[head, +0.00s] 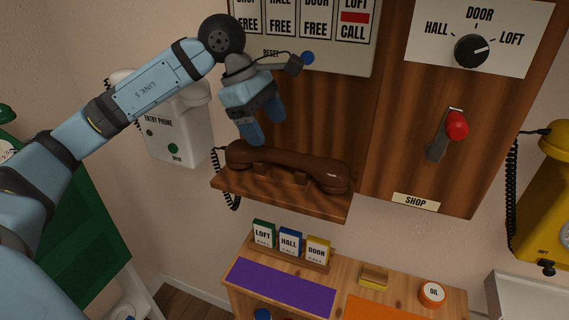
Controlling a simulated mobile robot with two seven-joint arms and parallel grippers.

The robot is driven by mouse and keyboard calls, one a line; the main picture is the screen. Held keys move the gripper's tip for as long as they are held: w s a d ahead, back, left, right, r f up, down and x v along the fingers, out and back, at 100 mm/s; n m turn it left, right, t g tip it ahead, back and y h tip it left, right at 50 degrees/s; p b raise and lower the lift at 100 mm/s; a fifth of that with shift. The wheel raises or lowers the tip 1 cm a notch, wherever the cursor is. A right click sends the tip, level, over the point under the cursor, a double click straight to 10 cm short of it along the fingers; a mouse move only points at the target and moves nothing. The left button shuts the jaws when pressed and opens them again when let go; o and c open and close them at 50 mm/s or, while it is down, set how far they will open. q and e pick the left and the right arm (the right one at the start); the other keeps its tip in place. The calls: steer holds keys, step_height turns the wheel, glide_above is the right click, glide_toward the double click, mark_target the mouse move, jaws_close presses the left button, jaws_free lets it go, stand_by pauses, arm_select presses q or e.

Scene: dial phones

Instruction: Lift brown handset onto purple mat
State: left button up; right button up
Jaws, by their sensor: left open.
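The brown handset (313,166) lies across its cradle on a small wooden shelf (268,195) fixed to the wall panel. The purple mat (281,287) lies flat on the light wooden table below and is bare. My left gripper (263,138) is open and empty, with its blue fingers pointing down just above the left half of the handset. I cannot tell whether the fingertips touch it. My right gripper is not in view.
On the table, a rack holds LOFT, HALL and DOOR cards (290,243). An orange mat (385,309), a small yellow-brown block (374,276) and an OIL tin (432,294) are to the right. A red-knobbed lever (456,126), a white entry phone (178,135) and a yellow phone (545,200) flank the shelf.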

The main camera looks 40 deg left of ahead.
mark_target(283, 152)
arm_select(q)
steer(key=x, duration=0.8)
steer(key=shift+w+d, duration=0.1)
steer(key=shift+w, duration=0.1)
steer(key=shift+r, duration=0.1)
